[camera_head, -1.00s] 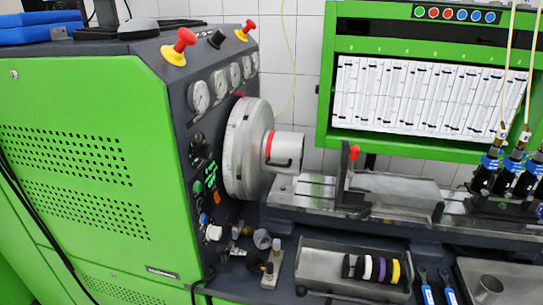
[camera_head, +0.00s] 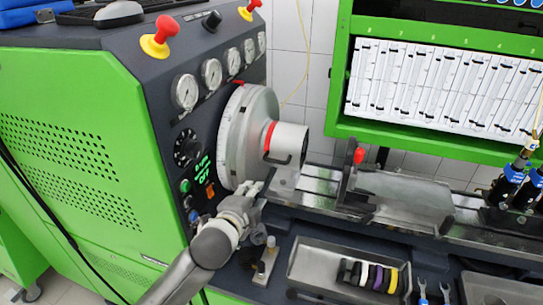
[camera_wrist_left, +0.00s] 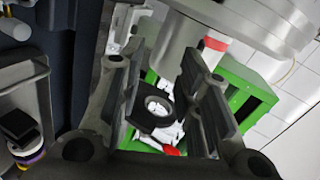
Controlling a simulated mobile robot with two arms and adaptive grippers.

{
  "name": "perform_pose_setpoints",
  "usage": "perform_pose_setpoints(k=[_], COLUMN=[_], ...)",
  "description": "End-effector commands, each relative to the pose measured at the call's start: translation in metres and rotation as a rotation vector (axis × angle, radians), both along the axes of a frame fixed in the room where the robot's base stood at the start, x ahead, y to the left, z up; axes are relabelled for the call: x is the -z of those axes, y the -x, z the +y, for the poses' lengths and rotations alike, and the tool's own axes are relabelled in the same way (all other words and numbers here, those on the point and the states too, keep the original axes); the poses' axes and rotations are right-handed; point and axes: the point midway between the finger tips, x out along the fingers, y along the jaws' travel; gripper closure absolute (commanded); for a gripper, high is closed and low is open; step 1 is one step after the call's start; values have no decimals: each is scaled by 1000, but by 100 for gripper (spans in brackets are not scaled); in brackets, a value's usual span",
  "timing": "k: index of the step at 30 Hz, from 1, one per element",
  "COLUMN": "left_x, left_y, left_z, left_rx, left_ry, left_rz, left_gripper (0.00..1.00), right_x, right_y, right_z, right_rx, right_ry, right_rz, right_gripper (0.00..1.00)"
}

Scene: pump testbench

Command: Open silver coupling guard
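The silver coupling guard (camera_head: 240,135) is a large round drum on the dark front of the green machine. A smaller silver cylinder (camera_head: 292,140) with a red band and a dark handle (camera_head: 278,159) sticks out to its right. My left gripper (camera_head: 256,187) is just below the drum's lower edge, apart from the handle. In the left wrist view the gripper (camera_wrist_left: 163,75) has its two fingers spread apart, and the silver guard (camera_wrist_left: 245,22) shows above them. A dark part with a pale ring (camera_wrist_left: 157,107) shows between the fingers. My right gripper is not in view.
Gauges (camera_head: 212,73) and knobs line the panel left of the guard. A rail bench (camera_head: 325,180) with a clear cover (camera_head: 405,200) stands to the right. A grey tray (camera_head: 310,262) with coloured rings and a small fitting (camera_head: 265,258) lie below.

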Motion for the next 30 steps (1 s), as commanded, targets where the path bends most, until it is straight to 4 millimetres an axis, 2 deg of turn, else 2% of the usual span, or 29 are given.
perform_pose_setpoints(k=[1, 3, 7, 14, 30], left_x=[-19, -35, -47, -46, -32], left_y=[-5, -9, -12, -27, -87], left_z=[-6, -11, -16, -22, -41], left_rx=[28, 55, 76, 78, 77], left_ry=[-42, -85, -124, -125, -123], left_rz=[-51, -99, -140, -141, -140], left_gripper=[68, 68, 68, 68, 68], right_x=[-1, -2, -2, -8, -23], right_y=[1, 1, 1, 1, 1], right_z=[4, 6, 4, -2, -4], right_rx=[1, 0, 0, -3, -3], right_ry=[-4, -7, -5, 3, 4], right_rz=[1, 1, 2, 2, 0], right_gripper=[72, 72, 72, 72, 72])
